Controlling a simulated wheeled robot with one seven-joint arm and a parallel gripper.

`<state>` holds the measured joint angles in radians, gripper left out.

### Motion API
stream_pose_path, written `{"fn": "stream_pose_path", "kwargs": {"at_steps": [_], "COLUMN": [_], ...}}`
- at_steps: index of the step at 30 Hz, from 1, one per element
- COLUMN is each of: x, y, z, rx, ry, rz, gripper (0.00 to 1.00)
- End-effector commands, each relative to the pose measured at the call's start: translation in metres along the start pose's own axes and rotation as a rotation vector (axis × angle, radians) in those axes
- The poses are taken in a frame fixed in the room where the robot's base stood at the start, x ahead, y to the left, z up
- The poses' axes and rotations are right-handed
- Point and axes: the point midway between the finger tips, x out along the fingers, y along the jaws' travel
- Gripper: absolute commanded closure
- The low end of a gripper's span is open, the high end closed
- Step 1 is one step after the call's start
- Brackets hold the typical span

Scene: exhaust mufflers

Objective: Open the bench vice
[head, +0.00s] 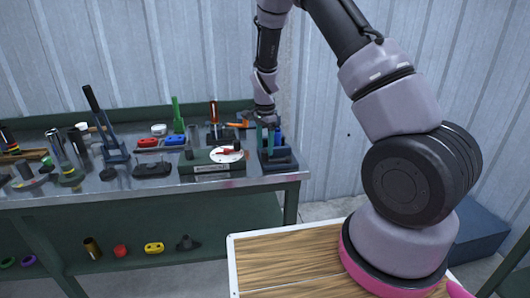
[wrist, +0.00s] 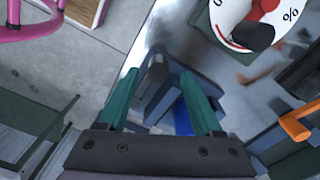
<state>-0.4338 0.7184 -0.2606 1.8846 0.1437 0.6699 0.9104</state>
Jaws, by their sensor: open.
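The bench vice (head: 281,160) is a dark blue block at the right end of the metal bench, partly hidden by my gripper in the head view. I cannot tell whether the fingers touch the vice. Its handle is not clear.
A white dial gauge (head: 227,155) stands just left of the vice, and an orange-handled tool (wrist: 298,124) lies close by. Several tools and muffler parts crowd the bench (head: 230,183) further left.

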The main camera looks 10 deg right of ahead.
Motion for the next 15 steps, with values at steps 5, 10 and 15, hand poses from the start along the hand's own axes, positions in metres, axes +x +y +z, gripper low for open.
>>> {"fn": "stream_pose_path", "kwargs": {"at_steps": [5, 10, 15], "x": [-0.039, -0.065, -0.075], "y": [-0.001, -0.001, -0.001], "z": [0.000, 0.000, 0.000], "rx": [-0.001, 0.000, 0.000], "ry": [0.001, 0.001, 0.000], "rz": [-0.004, -0.003, -0.001], "gripper": [0.33, 0.33, 0.33]}}
